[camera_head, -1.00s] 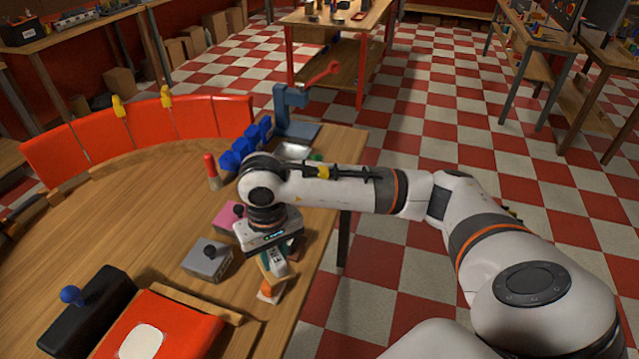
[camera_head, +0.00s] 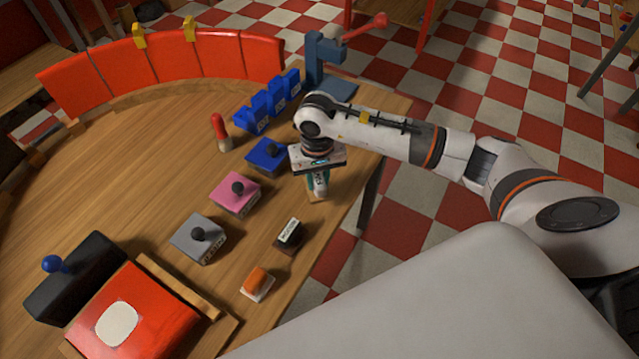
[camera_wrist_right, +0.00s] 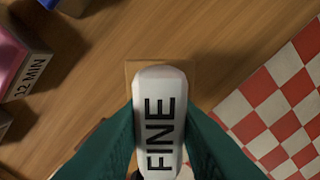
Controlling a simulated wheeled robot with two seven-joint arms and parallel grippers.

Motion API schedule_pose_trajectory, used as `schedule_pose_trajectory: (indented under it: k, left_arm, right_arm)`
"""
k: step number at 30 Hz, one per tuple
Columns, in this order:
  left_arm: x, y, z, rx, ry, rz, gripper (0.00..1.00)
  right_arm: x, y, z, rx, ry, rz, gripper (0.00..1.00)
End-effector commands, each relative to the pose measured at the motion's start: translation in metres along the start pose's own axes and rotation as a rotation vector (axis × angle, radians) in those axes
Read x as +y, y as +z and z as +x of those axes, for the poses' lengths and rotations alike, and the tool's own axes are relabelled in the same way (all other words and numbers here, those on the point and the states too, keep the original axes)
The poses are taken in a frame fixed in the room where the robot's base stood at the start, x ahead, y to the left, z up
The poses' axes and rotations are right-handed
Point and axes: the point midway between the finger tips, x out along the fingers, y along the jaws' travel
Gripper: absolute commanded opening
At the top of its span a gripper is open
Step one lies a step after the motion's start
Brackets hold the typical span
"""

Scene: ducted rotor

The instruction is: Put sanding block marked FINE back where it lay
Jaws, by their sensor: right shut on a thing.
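The sanding block marked FINE (camera_wrist_right: 160,120) has a white rounded top with black letters, seen between the two teal fingers in the right wrist view. In the head view the block (camera_head: 321,186) shows only partly below my right gripper (camera_head: 317,180), close to the table's right edge. The right gripper is shut on it. A tan square edge (camera_wrist_right: 160,65) shows around the far end of the white top; I cannot tell whether it belongs to the block or lies under it. Whether the block touches the table is unclear. My left gripper is not in view.
A dark block with a white top (camera_head: 290,233) and an orange-topped block (camera_head: 257,283) stand nearer along the right edge. Blue bins (camera_head: 268,105) and a blue press (camera_head: 327,65) are behind.

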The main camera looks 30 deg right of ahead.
Motion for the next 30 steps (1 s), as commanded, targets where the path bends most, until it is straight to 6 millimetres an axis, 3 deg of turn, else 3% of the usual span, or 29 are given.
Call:
schedule_pose_trajectory:
  k: [11, 23, 24, 28, 30]
  left_arm:
    - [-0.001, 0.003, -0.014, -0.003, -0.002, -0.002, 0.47]
    - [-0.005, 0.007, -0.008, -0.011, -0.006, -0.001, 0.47]
    - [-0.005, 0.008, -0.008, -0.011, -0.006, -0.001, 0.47]
    - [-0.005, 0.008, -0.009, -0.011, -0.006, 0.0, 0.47]
    - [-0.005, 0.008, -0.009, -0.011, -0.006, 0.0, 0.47]
  right_arm:
    - [0.0, 0.001, 0.042, 0.0, 0.001, 0.002, 0.04]
    - [0.0, 0.002, 0.049, -0.002, 0.0, 0.0, 0.04]
    - [0.0, 0.002, 0.049, -0.002, 0.0, 0.0, 0.27]
    - [0.0, 0.001, 0.048, -0.001, 0.0, 0.0, 0.47]
    - [0.0, 0.001, 0.047, -0.001, 0.0, 0.0, 0.47]
